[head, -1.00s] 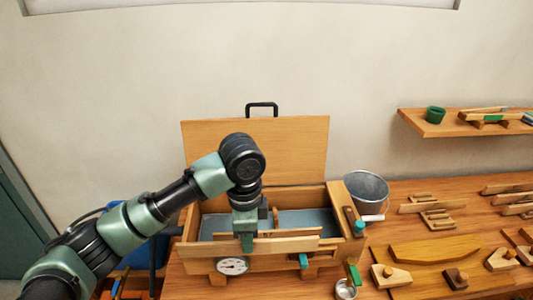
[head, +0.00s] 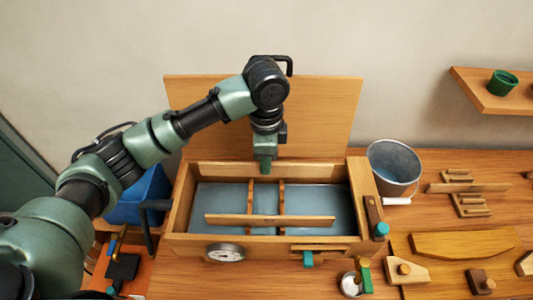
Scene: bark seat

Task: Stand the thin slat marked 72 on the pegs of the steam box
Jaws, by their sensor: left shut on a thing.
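My left gripper (head: 265,169) is shut and points down at the back of the open steam box (head: 180,215). A pale thin slat (head: 312,173) runs level across its fingertips. It lines up with the box's back wall, so its ends and height are hard to tell. No number is readable on it. Two upright wooden peg rows (head: 281,196) run front to back inside the box. Another thin slat (head: 270,220) stands on edge across their front part, apart from my gripper. My right gripper is not in view.
The raised lid (head: 330,115) stands behind my gripper. A round gauge (head: 225,253) is on the box's front. A metal bucket (head: 395,170) stands to the right, with a slat (head: 468,188) on a small rack beyond it. A shelf (head: 490,95) is at upper right.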

